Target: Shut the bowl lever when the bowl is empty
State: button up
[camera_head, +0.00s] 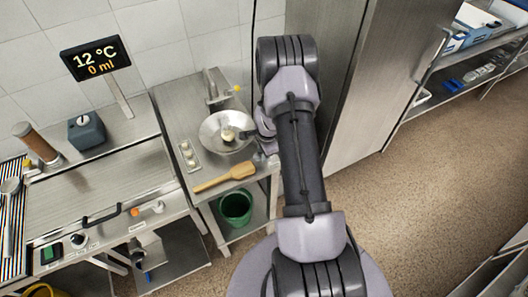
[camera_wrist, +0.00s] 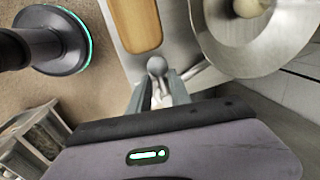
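The shallow steel bowl (camera_head: 212,139) is set at the back of the small steel bench and also shows in the wrist view (camera_wrist: 275,52). A pale beige lump (camera_head: 228,134) is in it, partly cut off in the wrist view (camera_wrist: 250,7). A lever with a round grey knob (camera_wrist: 157,66) is beside the bowl. My gripper (camera_wrist: 160,80) is at the bowl's right side in the head view. Its two fingers are on either side of the lever, close to the knob. I cannot tell whether they grip it. The lever is hidden in the head view.
A wooden paddle (camera_head: 225,179) lies at the bench's front edge. A white tray with small items (camera_head: 188,156) is left of the bowl. A green bucket (camera_head: 236,208) is on the lower shelf. A tall steel cabinet stands right.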

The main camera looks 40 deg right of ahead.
jog(key=shift+o, duration=0.4)
jog(key=shift+w+a, duration=0.15)
jog(key=shift+r, duration=0.1)
jog(key=shift+d+r, duration=0.2)
jog(key=shift+r, duration=0.1)
jog(key=s+a+r+p, duration=0.1)
jog(key=s+r+p, duration=0.1)
jog(key=r, duration=1.4)
jog(key=shift+s+r, duration=0.2)
jog(key=shift+s, duration=0.45)
jog(key=shift+a, duration=0.1)
